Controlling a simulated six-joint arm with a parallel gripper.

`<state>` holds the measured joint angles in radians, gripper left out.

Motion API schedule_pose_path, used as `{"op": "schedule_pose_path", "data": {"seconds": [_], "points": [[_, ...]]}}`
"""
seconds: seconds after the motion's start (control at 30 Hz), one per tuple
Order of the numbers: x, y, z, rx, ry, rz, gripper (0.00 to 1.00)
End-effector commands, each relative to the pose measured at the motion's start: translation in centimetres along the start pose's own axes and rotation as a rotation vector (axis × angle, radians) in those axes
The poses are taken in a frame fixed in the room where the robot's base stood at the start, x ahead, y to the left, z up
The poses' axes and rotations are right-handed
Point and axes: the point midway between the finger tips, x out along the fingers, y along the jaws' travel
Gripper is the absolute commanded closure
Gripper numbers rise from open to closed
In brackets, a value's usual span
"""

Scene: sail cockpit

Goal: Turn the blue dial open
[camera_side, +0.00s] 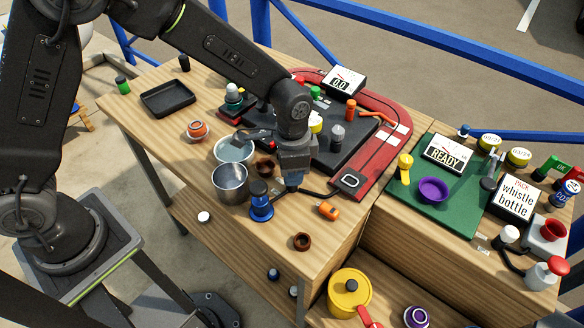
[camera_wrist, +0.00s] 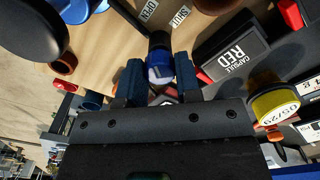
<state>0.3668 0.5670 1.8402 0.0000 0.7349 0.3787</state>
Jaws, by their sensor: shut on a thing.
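The blue dial (camera_wrist: 158,62) shows in the wrist view between the two blue fingers of my gripper (camera_wrist: 160,80). It has a pale face towards the camera and a dark part behind it. My gripper is shut on it, a finger on each side. Small OPEN (camera_wrist: 149,11) and SHUT (camera_wrist: 180,16) labels lie on the wood just beyond. In the side view my gripper (camera_side: 292,183) points down at the bench's front, and the dial is mostly hidden by it there.
A blue piece with a dark top (camera_side: 261,208) stands close left of my gripper. A metal pot (camera_side: 230,187) and a brown ring (camera_side: 303,242) are near. An orange piece (camera_side: 328,210) lies right. A CAPSULE RED sign (camera_wrist: 232,48) is close in the wrist view.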

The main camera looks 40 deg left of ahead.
Motion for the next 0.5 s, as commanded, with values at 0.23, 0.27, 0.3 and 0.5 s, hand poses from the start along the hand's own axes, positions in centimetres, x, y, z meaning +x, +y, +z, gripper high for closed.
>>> {"op": "schedule_pose_path", "data": {"seconds": [0.23,0.27,0.3,0.5], "points": [[-0.1,-0.01,-0.05,-0.16,0.002,0.0,0.92],[-0.1,-0.01,-0.05,-0.176,0.002,0.0,0.92],[-0.1,-0.01,-0.05,-0.192,0.002,0.0,0.92],[-0.11,-0.01,-0.06,-0.252,0.002,0.0,0.92]]}}
